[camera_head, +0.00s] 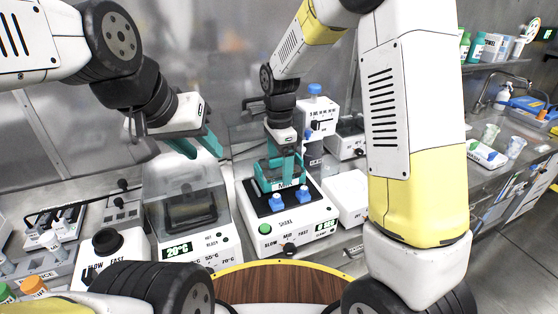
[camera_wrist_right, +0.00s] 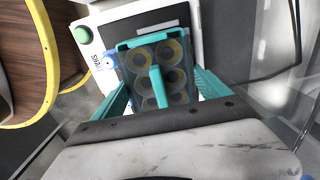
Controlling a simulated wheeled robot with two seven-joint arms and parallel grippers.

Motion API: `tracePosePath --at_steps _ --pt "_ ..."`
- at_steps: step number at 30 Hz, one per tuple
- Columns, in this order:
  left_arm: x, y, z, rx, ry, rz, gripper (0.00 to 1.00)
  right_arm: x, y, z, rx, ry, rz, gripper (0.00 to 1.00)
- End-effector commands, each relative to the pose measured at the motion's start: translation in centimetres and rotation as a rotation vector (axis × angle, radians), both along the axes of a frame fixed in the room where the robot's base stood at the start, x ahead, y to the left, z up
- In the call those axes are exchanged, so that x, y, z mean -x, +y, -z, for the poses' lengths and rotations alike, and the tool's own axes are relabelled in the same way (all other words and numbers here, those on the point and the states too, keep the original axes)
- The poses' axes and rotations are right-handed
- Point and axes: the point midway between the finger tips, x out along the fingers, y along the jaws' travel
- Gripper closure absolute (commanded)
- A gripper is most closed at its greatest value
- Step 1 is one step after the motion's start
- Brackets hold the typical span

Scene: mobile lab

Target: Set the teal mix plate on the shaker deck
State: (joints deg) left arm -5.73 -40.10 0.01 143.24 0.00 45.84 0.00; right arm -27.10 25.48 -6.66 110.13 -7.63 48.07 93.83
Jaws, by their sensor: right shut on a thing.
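The teal mix plate (camera_head: 281,184) is a teal frame with several round wells, and it is over the dark shaker deck (camera_head: 252,196). My right gripper (camera_head: 281,168) is shut on the plate from above. In the right wrist view the plate (camera_wrist_right: 155,48) shows between the teal fingers, with a teal upright in its middle. I cannot tell whether its underside touches the deck. The shaker (camera_head: 290,232) has a green button and a small lit display on its front. My left gripper (camera_head: 196,146) is open and empty, above the lidded heater block.
Blue knobs (camera_head: 276,201) stand at the deck's front edge, close to the plate. The heater block (camera_head: 190,212) with a clear lid is left of the shaker. A white box (camera_head: 346,196) is to its right. A round wooden surface (camera_head: 275,284) is in front.

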Motion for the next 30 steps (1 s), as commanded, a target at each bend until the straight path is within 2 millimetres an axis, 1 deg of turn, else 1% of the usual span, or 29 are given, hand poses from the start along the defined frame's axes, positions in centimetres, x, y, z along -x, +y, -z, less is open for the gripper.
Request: tracePosePath --at_steps 1,3,5,15,16,18,26,29,30 --pt "0.0 0.0 0.0 0.000 0.000 0.000 0.64 0.1 -0.1 0.9 0.002 0.005 0.001 0.57" --pt "0.0 0.0 0.0 0.000 0.000 0.000 0.64 0.1 -0.1 1.9 0.002 0.005 0.000 0.57" --pt "0.0 0.0 0.0 0.000 0.000 0.000 0.64 0.1 0.0 2.4 0.001 0.002 0.000 0.57" --pt "0.0 0.0 0.0 0.000 0.000 0.000 0.64 0.0 0.0 2.8 0.000 0.001 -0.001 0.57" --pt "0.0 0.0 0.0 0.000 0.000 0.000 0.64 0.0 0.0 2.8 0.000 0.001 -0.001 0.12" --pt "0.0 0.0 0.0 0.000 0.000 0.000 0.64 0.0 0.0 2.8 0.000 0.001 0.000 0.00" --pt "0.0 0.0 0.0 0.000 0.000 0.000 0.64 0.0 0.0 2.6 0.000 0.000 -0.001 0.00" --pt "0.0 0.0 0.0 0.000 0.000 0.000 0.64 0.0 0.0 1.8 0.000 -0.001 -0.001 0.00" --pt "0.0 0.0 0.0 0.000 0.000 0.000 0.64 0.0 0.0 1.3 0.000 -0.001 -0.001 0.00"
